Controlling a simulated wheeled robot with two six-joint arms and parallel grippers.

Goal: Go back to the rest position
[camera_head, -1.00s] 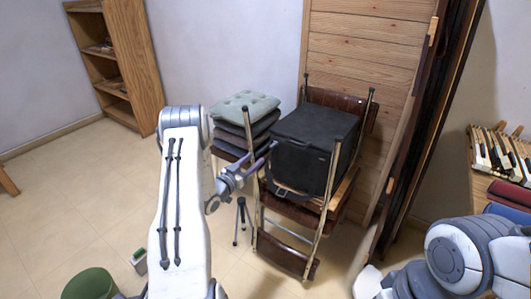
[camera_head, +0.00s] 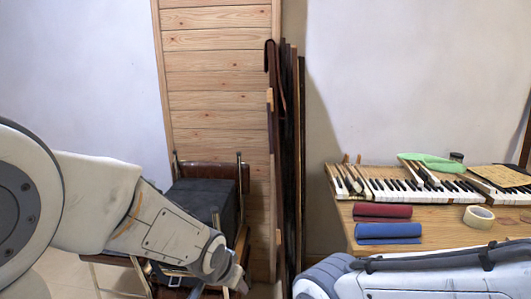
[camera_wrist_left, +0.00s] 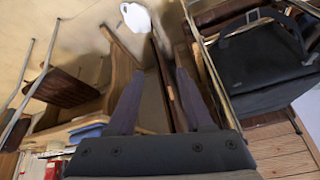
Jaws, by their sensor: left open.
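My left arm comes in from the left in the head view and bends down to the right. Its gripper (camera_head: 240,284) is at the lower edge, in front of the chair with the black case (camera_head: 206,204). In the left wrist view the two dark fingers of my left gripper (camera_wrist_left: 160,90) stand apart with nothing between them. My right arm lies across the lower right of the head view, and its gripper is out of the picture. The piano keys (camera_head: 447,189) lie on the wooden table (camera_head: 338,216) at the right, clear of both arms.
A red roll (camera_head: 382,211), a blue roll (camera_head: 388,231), a tape roll (camera_head: 478,216) and a green cloth (camera_head: 432,161) are on the table. A wooden panel (camera_head: 220,95) and dark boards (camera_head: 291,150) lean on the wall. Chair parts crowd the left wrist view.

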